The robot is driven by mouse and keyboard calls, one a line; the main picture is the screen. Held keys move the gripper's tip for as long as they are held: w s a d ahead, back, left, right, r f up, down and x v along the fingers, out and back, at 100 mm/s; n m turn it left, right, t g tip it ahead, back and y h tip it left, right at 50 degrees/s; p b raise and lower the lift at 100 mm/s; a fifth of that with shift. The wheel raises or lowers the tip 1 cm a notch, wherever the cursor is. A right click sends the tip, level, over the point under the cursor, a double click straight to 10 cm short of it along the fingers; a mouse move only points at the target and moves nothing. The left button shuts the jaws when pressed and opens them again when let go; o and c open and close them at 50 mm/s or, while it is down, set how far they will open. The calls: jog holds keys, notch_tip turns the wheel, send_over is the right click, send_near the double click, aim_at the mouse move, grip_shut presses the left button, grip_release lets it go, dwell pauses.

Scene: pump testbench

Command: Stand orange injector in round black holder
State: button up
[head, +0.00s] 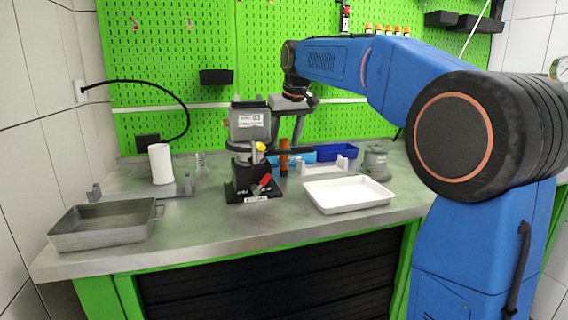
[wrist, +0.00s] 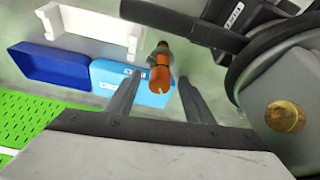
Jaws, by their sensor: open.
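The orange injector (head: 284,146) stands roughly upright at the back of the bench, just right of the black and grey pump rig. In the wrist view the injector (wrist: 160,76) shows end-on, its orange end toward the camera and a darker part beyond. My gripper (wrist: 160,86) is open, with one finger on each side of the injector and a visible gap to both. In the head view my gripper (head: 288,138) reaches down to the injector from above. I cannot make out the round black holder for certain, nor what the injector's lower end rests on.
The pump rig (head: 249,125) stands close left, and its black bar (wrist: 185,25) passes near my fingers. A white tray (head: 348,207) and metal tray (head: 103,238) lie in front.

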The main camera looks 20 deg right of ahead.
jog(key=shift+x, duration=1.1)
grip_shut()
